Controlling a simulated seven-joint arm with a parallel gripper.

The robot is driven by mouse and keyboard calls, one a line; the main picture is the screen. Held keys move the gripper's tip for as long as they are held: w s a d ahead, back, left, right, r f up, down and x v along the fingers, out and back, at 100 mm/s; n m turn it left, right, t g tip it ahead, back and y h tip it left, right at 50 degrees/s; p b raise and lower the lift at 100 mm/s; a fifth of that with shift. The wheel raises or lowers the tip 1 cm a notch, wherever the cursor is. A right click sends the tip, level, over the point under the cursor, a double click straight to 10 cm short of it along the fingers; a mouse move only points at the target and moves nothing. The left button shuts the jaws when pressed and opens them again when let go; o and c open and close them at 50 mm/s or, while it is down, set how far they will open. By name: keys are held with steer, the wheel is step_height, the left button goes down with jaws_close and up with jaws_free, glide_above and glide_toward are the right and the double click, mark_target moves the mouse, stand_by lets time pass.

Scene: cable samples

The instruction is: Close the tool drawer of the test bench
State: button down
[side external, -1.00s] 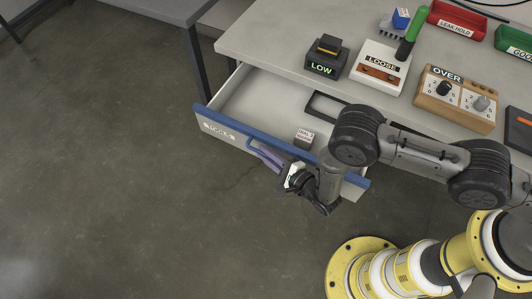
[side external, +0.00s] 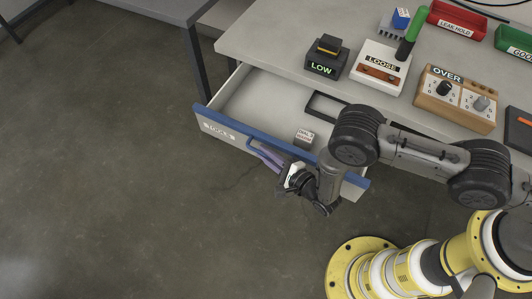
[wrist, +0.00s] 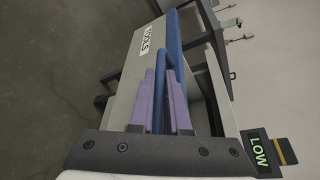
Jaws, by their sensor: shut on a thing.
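The tool drawer (side external: 234,128) of the test bench stands open, pulled well out from under the bench top. Its grey front has a blue top edge and a white TOOLS label, also visible in the wrist view (wrist: 146,38). My gripper (side external: 264,156) is at the middle of the drawer front. In the wrist view, its two purple fingers (wrist: 161,98) are shut around the blue handle (wrist: 160,92), one on each side. In the side view the wrist and fingers largely hide the handle.
A small labelled box (side external: 304,138) and a black frame (side external: 325,106) lie inside the drawer. On the bench top (side external: 270,38) stand a LOW display (side external: 326,60), a LOOSE box (side external: 381,66), an OVER box (side external: 455,98) and a red bin (side external: 458,20). The floor before the drawer is clear.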

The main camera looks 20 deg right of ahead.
steer(key=shift+w+d, duration=0.1)
steer(key=w+d, duration=1.4)
stand_by(0.4)
steer(key=c, duration=0.9)
jaws_free()
steer(key=v, duration=1.3)
steer(key=shift+s+d+r, duration=0.1)
steer(key=shift+s+r, duration=0.05)
steer(key=shift+s, duration=0.25)
